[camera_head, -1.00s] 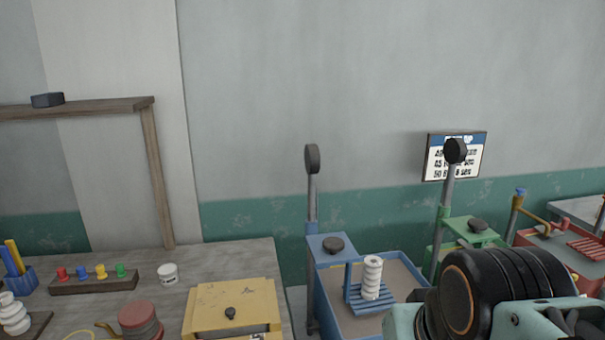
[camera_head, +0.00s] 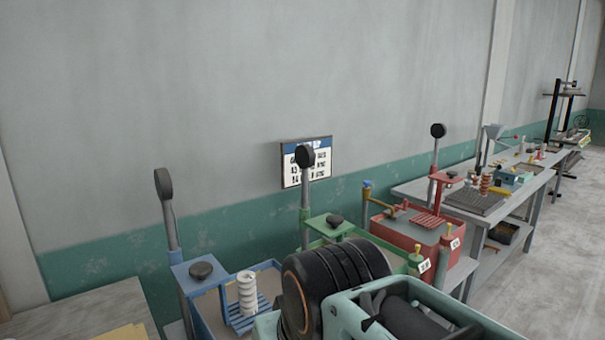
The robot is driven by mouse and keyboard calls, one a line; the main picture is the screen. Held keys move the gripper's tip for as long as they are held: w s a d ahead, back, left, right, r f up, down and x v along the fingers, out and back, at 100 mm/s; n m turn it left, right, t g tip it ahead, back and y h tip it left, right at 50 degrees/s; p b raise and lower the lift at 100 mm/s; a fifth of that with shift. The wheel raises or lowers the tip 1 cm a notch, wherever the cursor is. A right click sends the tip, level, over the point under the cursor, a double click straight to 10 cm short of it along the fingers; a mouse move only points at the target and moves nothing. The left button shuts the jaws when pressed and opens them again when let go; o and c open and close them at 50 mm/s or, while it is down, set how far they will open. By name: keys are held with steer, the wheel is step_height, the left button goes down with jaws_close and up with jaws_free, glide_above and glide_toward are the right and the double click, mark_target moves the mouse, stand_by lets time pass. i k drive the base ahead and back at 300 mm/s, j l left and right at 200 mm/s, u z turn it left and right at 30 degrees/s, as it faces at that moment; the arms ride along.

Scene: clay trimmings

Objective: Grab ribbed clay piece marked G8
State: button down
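A white ribbed piece (camera_head: 247,293) stands upright on the blue rack of the blue bin at the lower left. A brown ribbed piece (camera_head: 485,184) stands on the far table at the right. I cannot read a G8 mark on either one. My teal and black arm covers the bottom centre and hides part of the bins behind it. My gripper's fingers do not show.
A blue bin (camera_head: 207,315), a green bin (camera_head: 311,245) and a red bin (camera_head: 403,229) stand along the wall. A grey table (camera_head: 425,191) with several tools stands beyond them. Open floor (camera_head: 568,255) lies at the right.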

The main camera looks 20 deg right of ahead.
mark_target(485, 176)
steer(key=z, duration=2.15)
steer(key=i, duration=3.2)
steer(key=i+z, duration=0.2)
steer(key=i, duration=0.95)
steer(key=l, duration=0.4)
steer(key=k+z, duration=0.05)
